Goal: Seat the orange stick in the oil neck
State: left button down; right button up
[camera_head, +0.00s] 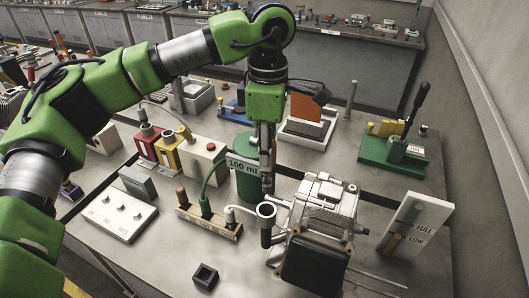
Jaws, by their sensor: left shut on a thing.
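My left gripper (266,180) points down in the middle of the table, next to the green container marked 100 ml. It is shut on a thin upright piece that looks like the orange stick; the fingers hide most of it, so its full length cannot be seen. The oil neck (266,211) is a grey open-topped tube on the left side of the metal engine block (327,194). The gripper tips are close above and behind the neck's opening in the picture; a small gap seems to show. My right gripper is not in view.
The green container (246,185) stands close behind the neck. A wooden block with plugs (209,222) is to the left. A white FULL/LOW board (402,226) stands right of the engine. A small black square holder (205,276) is in front, with bare table around it.

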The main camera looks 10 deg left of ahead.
aim_at(267, 178)
pick_arm(q)
jog(key=shift+s, duration=0.1)
jog(key=shift+w+f+b, duration=0.35)
jog(key=shift+f+b, duration=0.05)
jog(key=shift+b, duration=0.1)
jog(key=shift+f+b, duration=0.65)
jog(key=shift+f, duration=0.1)
jog(key=shift+s+f+b, duration=0.15)
jog(key=shift+f+b, duration=0.55)
jog(key=shift+f, duration=0.05)
jog(key=shift+f+b, duration=1.5)
jog(key=shift+f, duration=0.25)
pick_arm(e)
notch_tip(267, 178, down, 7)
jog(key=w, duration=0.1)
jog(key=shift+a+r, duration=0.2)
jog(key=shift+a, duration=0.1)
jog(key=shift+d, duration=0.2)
pick_arm(q)
jog(key=shift+f, duration=0.3)
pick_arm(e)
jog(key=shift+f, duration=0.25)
